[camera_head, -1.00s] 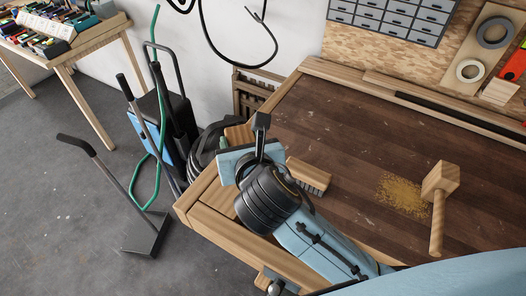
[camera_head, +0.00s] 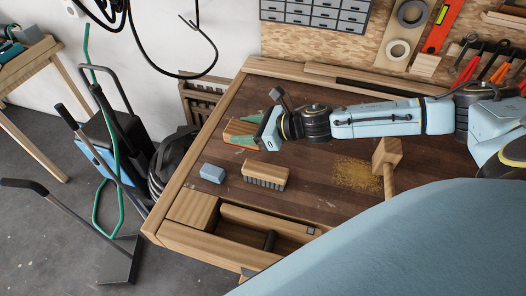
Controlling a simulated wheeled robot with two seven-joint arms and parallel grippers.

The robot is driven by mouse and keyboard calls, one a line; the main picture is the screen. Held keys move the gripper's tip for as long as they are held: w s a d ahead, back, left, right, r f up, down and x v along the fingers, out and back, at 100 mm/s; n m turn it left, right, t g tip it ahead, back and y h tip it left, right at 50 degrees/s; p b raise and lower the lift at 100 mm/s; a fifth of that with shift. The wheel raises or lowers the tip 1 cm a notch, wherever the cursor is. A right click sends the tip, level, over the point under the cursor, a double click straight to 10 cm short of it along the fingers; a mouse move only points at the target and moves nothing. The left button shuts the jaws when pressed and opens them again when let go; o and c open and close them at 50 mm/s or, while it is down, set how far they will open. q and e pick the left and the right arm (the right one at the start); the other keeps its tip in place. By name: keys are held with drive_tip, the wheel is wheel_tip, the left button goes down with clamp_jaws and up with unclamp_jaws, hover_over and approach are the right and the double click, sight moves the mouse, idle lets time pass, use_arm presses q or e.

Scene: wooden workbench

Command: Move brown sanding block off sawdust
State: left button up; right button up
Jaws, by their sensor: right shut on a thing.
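My right gripper (camera_head: 252,131) is shut on a brown block (camera_head: 236,128), which I take to be the sanding block. It is over the far left part of the workbench (camera_head: 300,195); I cannot tell whether the block touches the top. Green parts show beside the block, and the gripper hides part of it. The sawdust (camera_head: 356,173) is a tan patch right of the middle of the bench, apart from the block, with nothing seen lying on it. My left gripper is not in view.
A wooden brush (camera_head: 265,172) and a small blue block (camera_head: 212,173) lie nearer than the gripper. An open compartment (camera_head: 255,229) is at the front. Bare bench lies between brush and sawdust.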

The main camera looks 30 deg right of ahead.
drive_tip(key=d, duration=0.5)
drive_tip(key=b, duration=0.1)
hover_over(263, 154)
wheel_tip(263, 154, down, 4)
drive_tip(key=shift+f, duration=0.15)
drive_tip(key=shift+f+b, duration=0.3)
drive_tip(key=shift+f, duration=2)
drive_tip(key=shift+f, duration=0.1)
drive_tip(key=o, duration=0.6)
drive_tip(key=shift+f, duration=0.15)
drive_tip(key=o, duration=0.4)
drive_tip(key=shift+o, duration=0.2)
drive_tip(key=shift+r, duration=0.2)
